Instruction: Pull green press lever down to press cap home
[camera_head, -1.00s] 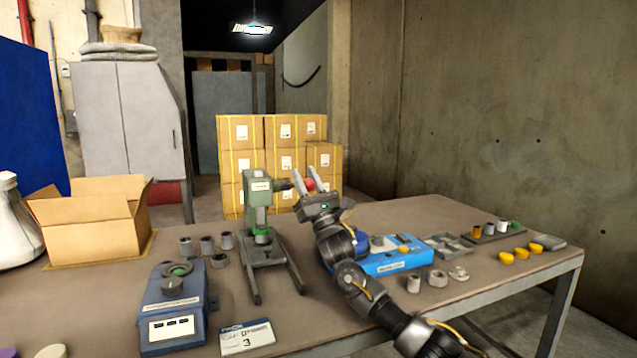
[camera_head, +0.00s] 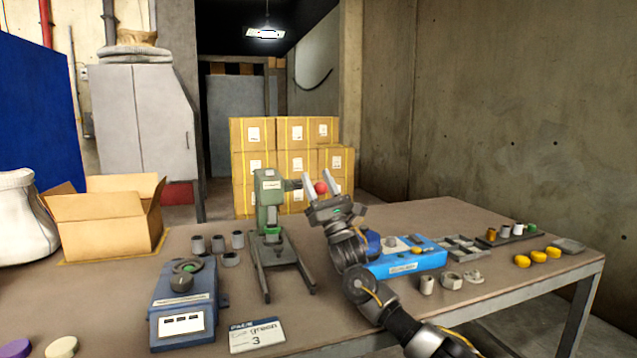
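The green press (camera_head: 268,192) stands upright on the table with its splayed dark feet toward me. Its lever sticks out to the right and ends in a red knob (camera_head: 321,188). My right gripper (camera_head: 321,184) is open, with its two pale fingers pointing up on either side of the red knob. Whether the fingers touch the knob cannot be told. A green cap or cylinder (camera_head: 271,233) shows under the press ram; how deep the cap sits is too small to tell. My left gripper is not in view.
A blue fixture (camera_head: 408,262) is behind my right arm. An open carton (camera_head: 108,222) stands at left.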

